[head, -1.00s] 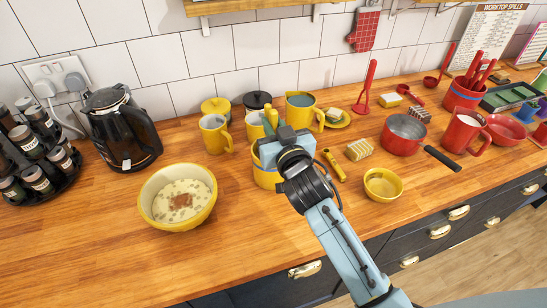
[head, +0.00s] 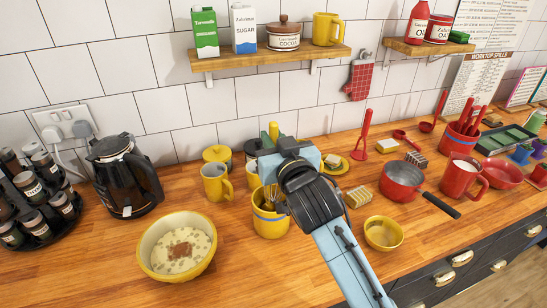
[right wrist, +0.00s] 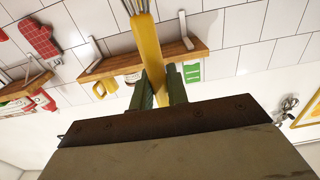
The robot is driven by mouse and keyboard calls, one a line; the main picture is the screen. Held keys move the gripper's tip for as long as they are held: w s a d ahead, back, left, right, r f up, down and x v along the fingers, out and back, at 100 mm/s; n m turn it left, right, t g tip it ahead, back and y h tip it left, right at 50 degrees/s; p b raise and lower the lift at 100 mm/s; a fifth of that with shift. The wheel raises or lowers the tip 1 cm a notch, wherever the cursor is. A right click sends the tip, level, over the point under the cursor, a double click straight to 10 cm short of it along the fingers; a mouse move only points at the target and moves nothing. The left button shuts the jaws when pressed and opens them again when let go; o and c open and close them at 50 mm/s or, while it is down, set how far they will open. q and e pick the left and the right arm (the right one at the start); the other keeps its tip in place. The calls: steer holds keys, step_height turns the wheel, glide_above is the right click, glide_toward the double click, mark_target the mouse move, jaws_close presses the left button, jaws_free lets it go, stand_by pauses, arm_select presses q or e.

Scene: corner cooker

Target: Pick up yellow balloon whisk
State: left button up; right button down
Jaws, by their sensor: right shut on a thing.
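My right gripper (head: 276,150) is shut on the yellow handle of the balloon whisk (head: 273,130). The handle tip sticks up above the gripper in the head view. In the right wrist view, the yellow handle (right wrist: 149,55) runs between the two green fingers (right wrist: 160,92), with thin wires at the top edge. Wires also show below the gripper at the mouth of the yellow crock (head: 270,226). My gripper and arm hide part of the whisk and the crock. I cannot tell whether the wires touch the crock. My left gripper is not in view.
A yellow bowl of food (head: 178,258) stands left of the crock, and a small yellow bowl (head: 383,234) stands to its right. Yellow mugs (head: 216,184) and canisters stand behind. A wall shelf (head: 270,62) hangs above. The worktop front is mostly clear.

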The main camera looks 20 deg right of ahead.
step_height(320, 180, up, 18)
steer(key=p, duration=0.1)
steer(key=shift+p, duration=0.3)
steer(key=c, duration=2)
jaws_free()
steer(key=shift+c, duration=0.2)
jaws_close()
